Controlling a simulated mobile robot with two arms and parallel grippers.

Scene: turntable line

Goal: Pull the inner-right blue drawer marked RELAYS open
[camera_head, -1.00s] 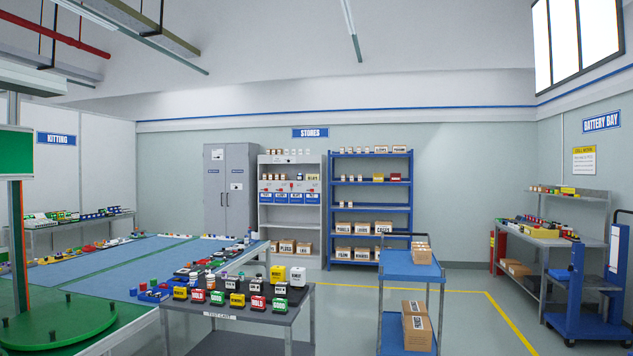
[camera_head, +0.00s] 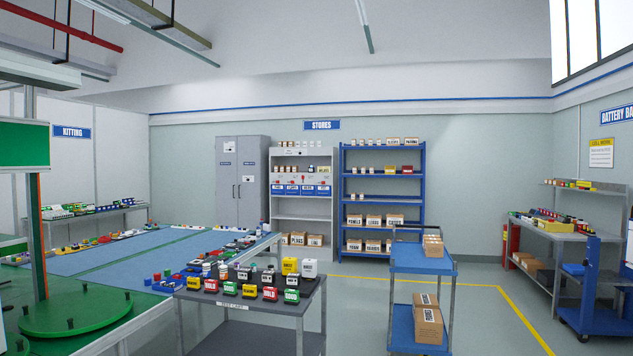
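A row of blue drawers with white label plates is set in the light grey shelf unit (camera_head: 303,236) under the STORES sign, at the back wall. The inner-right drawer (camera_head: 308,190) is third from the left in the row. Its front looks level with the others, so it appears shut. The lettering on its plate is too small to read surely. Neither of my grippers shows in the head view, and the drawers are far off across the room.
A grey table (camera_head: 255,308) with several coloured, labelled blocks stands in front, left of centre. A blue cart (camera_head: 422,264) with boxes stands right of it. A blue rack (camera_head: 383,181) adjoins the drawer unit. Clear floor (camera_head: 365,300) runs between table and cart.

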